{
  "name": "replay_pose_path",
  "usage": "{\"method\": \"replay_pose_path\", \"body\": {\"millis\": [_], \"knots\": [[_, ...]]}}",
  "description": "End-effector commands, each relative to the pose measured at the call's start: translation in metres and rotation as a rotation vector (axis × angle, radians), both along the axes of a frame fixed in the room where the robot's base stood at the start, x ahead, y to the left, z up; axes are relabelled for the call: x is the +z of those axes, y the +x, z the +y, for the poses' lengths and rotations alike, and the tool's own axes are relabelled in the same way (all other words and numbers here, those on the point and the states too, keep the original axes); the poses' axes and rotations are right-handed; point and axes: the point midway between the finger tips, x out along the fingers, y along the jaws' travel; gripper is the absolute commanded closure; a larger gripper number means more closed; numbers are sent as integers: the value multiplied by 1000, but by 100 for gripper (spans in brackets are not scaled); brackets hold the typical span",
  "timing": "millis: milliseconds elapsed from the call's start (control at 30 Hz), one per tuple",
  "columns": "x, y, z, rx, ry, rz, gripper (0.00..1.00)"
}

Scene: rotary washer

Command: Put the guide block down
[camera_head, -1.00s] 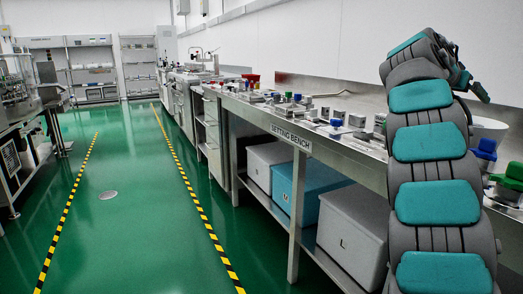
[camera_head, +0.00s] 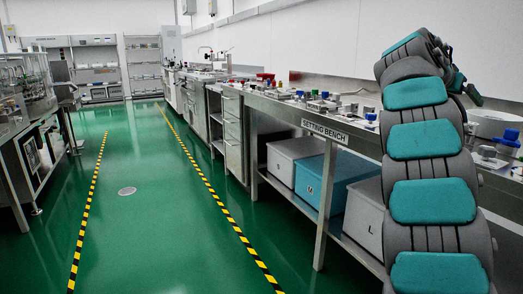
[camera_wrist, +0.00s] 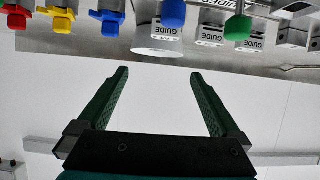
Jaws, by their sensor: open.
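Several guide blocks, grey and marked "GUIDE", stand in a row along the top of the wrist view: one at the left (camera_wrist: 168,30), one in the middle (camera_wrist: 210,35) and one at the right (camera_wrist: 250,42). A blue knob and a green knob show in front of them. My gripper (camera_wrist: 158,74) is open. Its two dark green fingers are spread, with nothing between them. The fingertips appear apart from the blocks.
The setting bench (camera_head: 326,131) runs along the right, with several small fixtures on top. Grey and blue bins (camera_head: 333,182) sit on its lower shelf. Red, yellow and blue knobbed parts (camera_wrist: 60,22) show in the wrist view. The green aisle floor (camera_head: 150,225) is clear.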

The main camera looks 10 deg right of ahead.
Motion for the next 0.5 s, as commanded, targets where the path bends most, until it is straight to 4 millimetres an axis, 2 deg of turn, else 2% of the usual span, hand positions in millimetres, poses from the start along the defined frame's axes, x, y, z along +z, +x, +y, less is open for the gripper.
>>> {"method": "replay_pose_path", "body": {"millis": [267,500], "knots": [[-22,-1,26,41,53,71,0],[-54,-10,65,104,130,166,0]]}}
